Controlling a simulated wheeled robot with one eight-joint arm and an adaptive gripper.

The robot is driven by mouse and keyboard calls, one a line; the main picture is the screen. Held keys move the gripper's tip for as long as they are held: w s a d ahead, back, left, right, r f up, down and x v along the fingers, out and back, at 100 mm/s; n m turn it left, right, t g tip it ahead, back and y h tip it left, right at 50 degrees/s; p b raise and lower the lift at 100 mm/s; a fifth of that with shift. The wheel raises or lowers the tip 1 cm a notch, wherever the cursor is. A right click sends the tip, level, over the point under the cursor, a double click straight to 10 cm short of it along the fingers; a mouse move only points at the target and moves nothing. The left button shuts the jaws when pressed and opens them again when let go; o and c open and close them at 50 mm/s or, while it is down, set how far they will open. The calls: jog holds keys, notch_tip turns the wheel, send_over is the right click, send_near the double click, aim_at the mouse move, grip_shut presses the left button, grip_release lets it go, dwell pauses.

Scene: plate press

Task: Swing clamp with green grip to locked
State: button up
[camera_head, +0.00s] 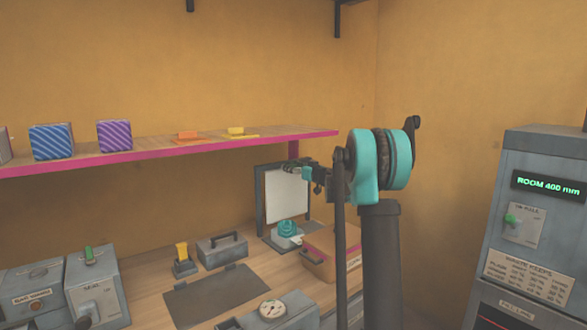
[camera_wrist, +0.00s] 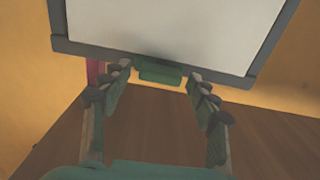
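A framed white panel (camera_head: 286,197) stands upright at the back of the bench, beside my gripper (camera_head: 310,175). In the wrist view, a green grip (camera_wrist: 160,75) sits on the edge of the dark frame (camera_wrist: 100,49) around the white panel. It lies between the two fingertips of my gripper (camera_wrist: 158,86), with gaps on both sides. The gripper is open and holds nothing.
A shelf (camera_head: 260,142) with a pink edge runs above the bench (camera_head: 150,300). A teal knob (camera_head: 287,228), a yellow lever (camera_head: 182,251), a handled grey box (camera_head: 222,247) and a gauge (camera_head: 272,308) stand below. A grey cabinet (camera_head: 530,220) is at the right.

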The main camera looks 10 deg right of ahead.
jog(key=c, duration=1)
jog(key=m, duration=0.4)
jog(key=shift+m, duration=0.4)
jog(key=m, duration=0.4)
jog(key=shift+w+d+m, duration=0.1)
jog(key=shift+m, duration=0.2)
jog(key=shift+f+m, duration=0.15)
jog(key=shift+m, duration=4.05)
jog(key=shift+d, duration=0.1)
